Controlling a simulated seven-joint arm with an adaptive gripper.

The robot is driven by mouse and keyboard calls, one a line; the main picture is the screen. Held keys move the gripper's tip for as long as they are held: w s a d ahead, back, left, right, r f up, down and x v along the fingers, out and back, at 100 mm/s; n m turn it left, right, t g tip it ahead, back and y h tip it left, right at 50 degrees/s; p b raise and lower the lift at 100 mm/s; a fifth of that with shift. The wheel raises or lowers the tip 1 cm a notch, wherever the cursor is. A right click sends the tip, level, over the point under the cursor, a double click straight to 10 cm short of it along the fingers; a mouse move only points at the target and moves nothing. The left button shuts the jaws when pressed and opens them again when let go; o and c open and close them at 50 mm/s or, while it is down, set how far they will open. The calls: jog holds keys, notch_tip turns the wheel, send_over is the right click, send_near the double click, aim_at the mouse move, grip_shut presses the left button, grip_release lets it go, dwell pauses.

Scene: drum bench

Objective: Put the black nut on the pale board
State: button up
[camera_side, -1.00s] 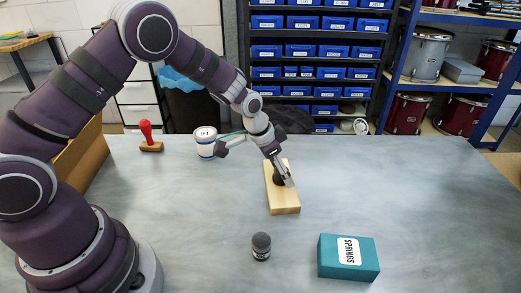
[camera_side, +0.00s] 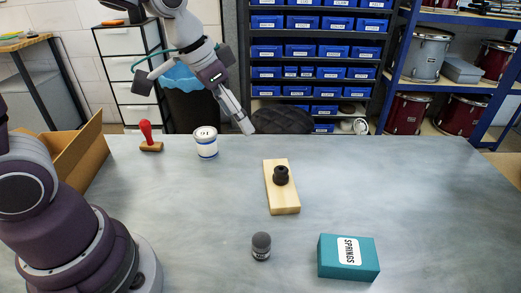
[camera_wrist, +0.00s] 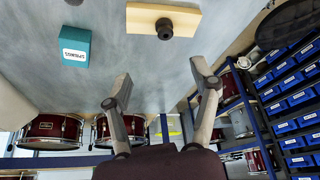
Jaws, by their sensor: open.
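The black nut (camera_side: 281,175) rests on the pale board (camera_side: 284,201), a little toward its far end from the middle. In the wrist view the nut (camera_wrist: 164,28) also sits on the board (camera_wrist: 143,17), with nothing touching it. My gripper (camera_side: 246,127) is raised above and behind the board, up and to the left of the nut in the side view. In the wrist view my gripper (camera_wrist: 160,88) has its two fingers spread wide with nothing between them.
A teal box (camera_side: 348,257) and a dark grey jar (camera_side: 261,246) stand at the front. A white tub (camera_side: 206,142) and a red-handled stamp (camera_side: 149,137) stand at the back left, near a cardboard box (camera_side: 78,155). The right side of the bench is clear.

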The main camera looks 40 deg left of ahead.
jog(key=s+a+r+n+t+y, duration=0.1)
jog(key=s+r+n, duration=0.1)
jog(key=s, duration=0.8)
jog(key=shift+s+n, duration=0.25)
jog(key=shift+n, duration=0.25)
